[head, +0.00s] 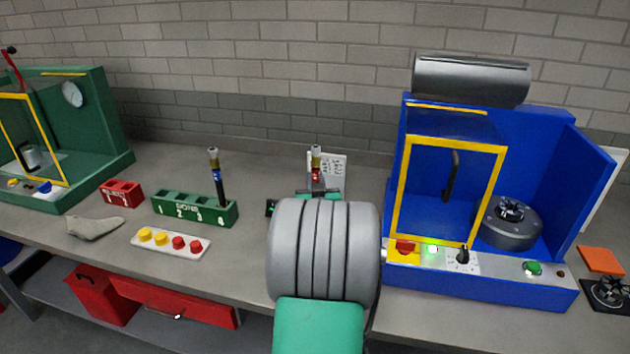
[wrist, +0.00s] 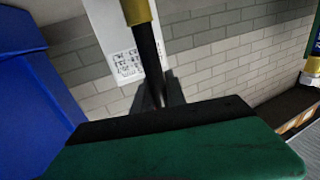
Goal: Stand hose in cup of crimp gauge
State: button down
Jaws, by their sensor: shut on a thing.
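My gripper (head: 318,190) is shut on a hose (head: 316,158) and holds it roughly upright, beyond my arm at the middle of the bench. The hose shows a pale metal and brass top and a red band in the head view; its lower part is hidden behind my arm and gripper. In the wrist view the dark hose (wrist: 149,60) runs between the fingers (wrist: 158,97), with a brass fitting near the top edge. A small black unit with a green light (head: 271,208), possibly the crimp gauge, is partly hidden by my arm. I cannot see its cup.
A green numbered rack (head: 172,207) to the left holds another hose (head: 219,178) with a blue band at its right end. A button strip (head: 170,245) and red block (head: 121,193) are near it. A blue machine (head: 560,290) stands close on the right. A white card (head: 333,160) is behind.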

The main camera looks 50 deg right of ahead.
jog(key=shift+f+b, duration=1.4)
jog(key=shift+b, duration=0.15)
jog(key=c, duration=1.3)
grip_release()
jog(key=shift+f, duration=0.1)
jog(key=b+v, duration=0.1)
jog(key=v, duration=0.7)
